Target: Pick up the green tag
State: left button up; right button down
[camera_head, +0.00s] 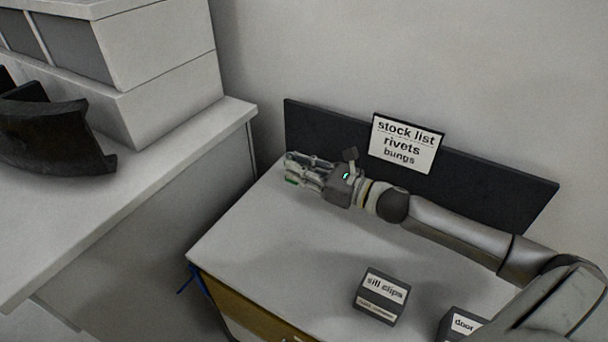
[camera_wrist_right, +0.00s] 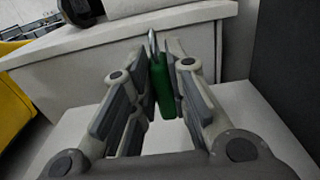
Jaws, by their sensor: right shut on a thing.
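The green tag shows in the right wrist view as an upright green strip (camera_wrist_right: 162,88) between the two fingers of my right gripper (camera_wrist_right: 167,75). The fingers are closed on it. In the head view my right gripper (camera_head: 290,170) is over the far left part of the white table, pointing left, with a small bit of the green tag (camera_head: 292,181) at its fingertips. Most of the tag is hidden there by the fingers. I cannot tell how high the tag is above the table. My left gripper is not in view.
A dark back panel (camera_head: 330,140) stands behind the white table (camera_head: 262,235), with a stock list sign (camera_head: 405,143) against it. A sill clips box (camera_head: 380,296) and a partly hidden door box (camera_head: 461,324) are near the front. A white counter (camera_head: 130,200) stands left, across a gap.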

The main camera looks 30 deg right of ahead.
jog(key=s+a+r+b, duration=0.1)
jog(key=s+a+r, duration=0.5)
jog(key=s+a, duration=0.1)
jog(key=shift+a+b, duration=0.4)
jog(key=shift+a, duration=0.2)
jog(key=shift+w, duration=0.1)
